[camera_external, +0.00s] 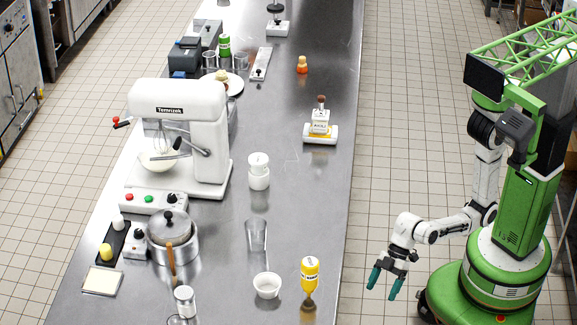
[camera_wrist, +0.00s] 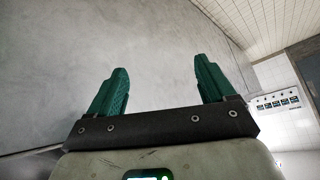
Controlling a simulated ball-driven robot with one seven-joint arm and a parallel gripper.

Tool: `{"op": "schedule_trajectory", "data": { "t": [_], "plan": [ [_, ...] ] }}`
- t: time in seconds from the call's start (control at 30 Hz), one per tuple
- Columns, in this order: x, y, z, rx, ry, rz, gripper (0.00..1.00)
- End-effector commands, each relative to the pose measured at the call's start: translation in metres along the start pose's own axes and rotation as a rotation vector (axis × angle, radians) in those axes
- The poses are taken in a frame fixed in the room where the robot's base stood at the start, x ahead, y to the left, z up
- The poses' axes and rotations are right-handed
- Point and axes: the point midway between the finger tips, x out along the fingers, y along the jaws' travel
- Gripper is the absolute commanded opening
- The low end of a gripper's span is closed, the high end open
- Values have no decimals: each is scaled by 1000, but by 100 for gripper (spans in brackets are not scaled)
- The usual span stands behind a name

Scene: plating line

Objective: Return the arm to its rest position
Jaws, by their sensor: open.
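My gripper (camera_external: 383,283) hangs beside the right edge of the steel table, over the tiled floor, with its two green fingers spread apart and nothing between them. In the wrist view my gripper (camera_wrist: 158,88) also shows open and empty, against a plain grey surface. My arm reaches left from my green base in the external view, with its elbow bent and the fingers pointing down.
The steel table (camera_external: 325,200) stands left of my gripper. Near its edge are a yellow bottle (camera_external: 310,274), a white bowl (camera_external: 267,285), a clear glass (camera_external: 256,235) and a scale (camera_external: 320,133). A white mixer (camera_external: 200,130) stands further left. Tiled floor (camera_external: 400,120) is clear beyond.

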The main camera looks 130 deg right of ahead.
Motion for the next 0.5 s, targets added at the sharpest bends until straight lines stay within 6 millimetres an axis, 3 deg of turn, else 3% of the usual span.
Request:
{"op": "schedule_trajectory", "data": {
  "t": [0.03,0.1,0.3,0.43,0.5],
  "plan": [
    [-9,7,30,10,-87,28,83],
    [-22,16,64,22,-195,65,83],
    [-66,37,139,66,-448,160,83],
    [-98,47,178,93,-592,216,83],
    [-113,43,160,94,-580,215,83]
  ]
}}
